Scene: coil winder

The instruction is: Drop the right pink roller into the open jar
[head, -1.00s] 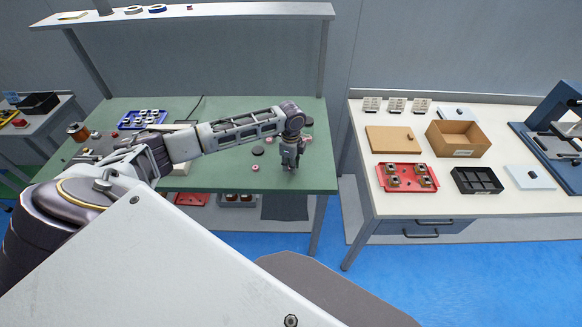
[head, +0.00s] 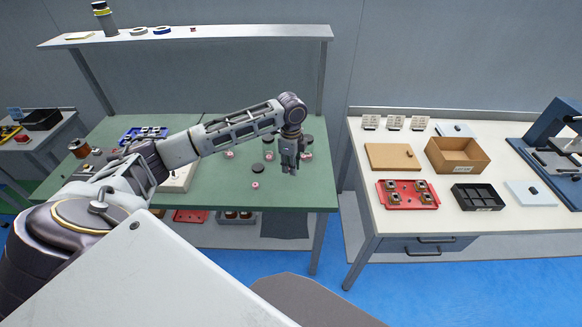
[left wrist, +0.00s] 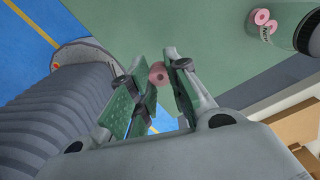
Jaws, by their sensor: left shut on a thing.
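My left gripper (head: 289,170) is above the right part of the green bench. In the left wrist view its fingers (left wrist: 162,80) are shut on a small pink roller (left wrist: 157,75) at their tips. The head view hides this roller behind the fingers. A clear jar (left wrist: 283,22) shows at the top right of the wrist view, apart from the gripper, with pink rollers (left wrist: 262,17) seen through it. A dark round part (left wrist: 308,38) is at its end; I cannot tell whether it is a lid. My right gripper is not in view.
More pink rollers lie on the bench, one near the front (head: 255,185) and one further back (head: 230,155). Dark discs (head: 256,169) lie left of the gripper. A blue tray (head: 145,134) is at the left. A white table (head: 400,230) stands right, across a gap.

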